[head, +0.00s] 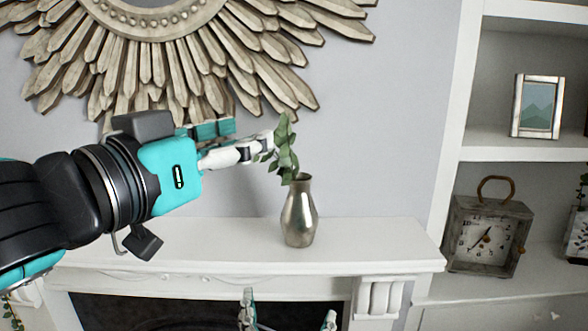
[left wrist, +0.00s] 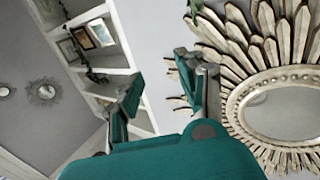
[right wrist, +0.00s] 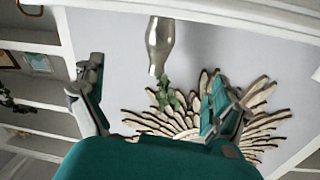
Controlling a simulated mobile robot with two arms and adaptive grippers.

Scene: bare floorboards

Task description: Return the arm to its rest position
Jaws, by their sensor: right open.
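My left gripper (head: 252,142) reaches in from the left in the head view, above the mantel. Its fingertips are beside the leaves of a green sprig (head: 286,160); whether they touch cannot be told. In the left wrist view the two fingers (left wrist: 158,80) stand apart with nothing visible between them. The sprig stands in a silver vase (head: 299,215) on the mantel. My right gripper (head: 288,316) shows only its fingertips at the bottom of the head view, low in front of the fireplace. It is open and empty, and the vase shows upside down in the right wrist view (right wrist: 160,45).
The white mantel (head: 210,240) is clear apart from the vase. A sunburst mirror (head: 150,55) hangs on the wall behind my left gripper. Shelves at the right hold a clock (head: 487,235) and a framed picture (head: 538,106).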

